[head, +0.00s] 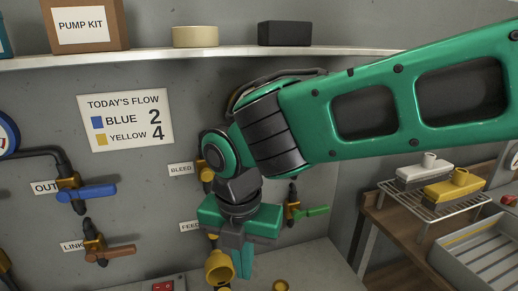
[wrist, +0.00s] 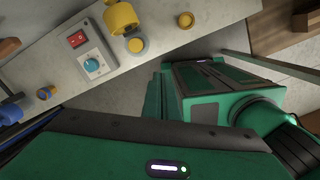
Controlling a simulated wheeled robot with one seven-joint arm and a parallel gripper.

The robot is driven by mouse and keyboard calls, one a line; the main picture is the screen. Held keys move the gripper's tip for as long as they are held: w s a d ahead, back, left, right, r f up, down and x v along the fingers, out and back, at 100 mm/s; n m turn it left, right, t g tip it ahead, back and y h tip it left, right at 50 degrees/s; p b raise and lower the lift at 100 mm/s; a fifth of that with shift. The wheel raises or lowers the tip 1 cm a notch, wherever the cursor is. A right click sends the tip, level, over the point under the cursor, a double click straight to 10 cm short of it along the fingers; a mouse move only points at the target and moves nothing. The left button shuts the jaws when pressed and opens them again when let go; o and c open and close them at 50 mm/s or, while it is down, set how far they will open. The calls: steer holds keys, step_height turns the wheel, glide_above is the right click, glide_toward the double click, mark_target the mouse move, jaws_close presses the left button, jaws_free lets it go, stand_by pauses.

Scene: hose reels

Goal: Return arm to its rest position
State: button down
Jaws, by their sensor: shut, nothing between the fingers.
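My green arm (head: 400,95) reaches in from the right across the head view and bends down at a dark wrist joint. My gripper (head: 243,264) points downward in front of the grey wall panel, with its fingers together and nothing held. A yellow fitting (head: 219,268) shows just left of the fingers; I cannot tell whether they touch. The arm hides part of the panel and of the valves behind it.
A blue-handled valve (head: 85,193), a brown-handled valve (head: 110,252) and a green-handled valve (head: 310,212) stick out from the panel. A shelf (head: 190,57) runs above. A wire rack (head: 440,207) stands at right. The wrist view shows a control box (wrist: 92,62).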

steer(key=w+d+m, duration=0.3)
steer(key=d+m, duration=0.6)
steer(key=d, duration=0.3)
steer(key=w+d+m, duration=0.2)
steer(key=d+m, duration=0.6)
steer(key=d, duration=0.4)
steer(key=s+d+f+m, duration=0.1)
steer(key=s+d+m, duration=0.6)
steer(key=d+m, duration=0.3)
steer(key=s+d+f+m, duration=0.1)
steer(key=s+d+m, duration=0.5)
steer(key=d+m, duration=0.3)
steer(key=m, duration=0.3)
steer(key=shift+s+d+f+g, duration=0.35)
steer(key=shift+d+f+g, duration=0.05)
steer(key=shift+w+f, duration=0.25)
steer(key=shift+w, duration=0.4)
